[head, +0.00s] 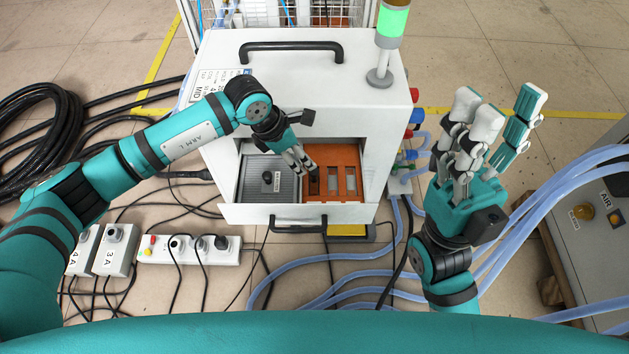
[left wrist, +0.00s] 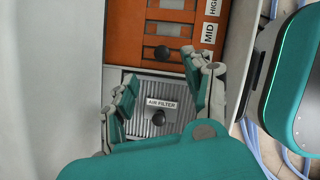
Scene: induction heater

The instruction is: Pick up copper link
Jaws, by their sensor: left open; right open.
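An orange panel (head: 346,158) with several slots fills the right half of the open drawer, and it also shows in the left wrist view (left wrist: 135,42). A black round knob (left wrist: 162,53) stands in the slot nearest the air filter; it seems to belong to the copper link, whose body I cannot make out clearly. My left gripper (head: 303,161) is open over the drawer near this slot. My right gripper (head: 500,108) is open and empty, raised to the right of the cabinet.
A grey ribbed air filter (head: 254,181) with a black knob fills the drawer's left half. The white cabinet (head: 300,85) overhangs the drawer's back. Blue hoses (head: 550,195) run at right. Power strips (head: 185,250) and black cables lie at left.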

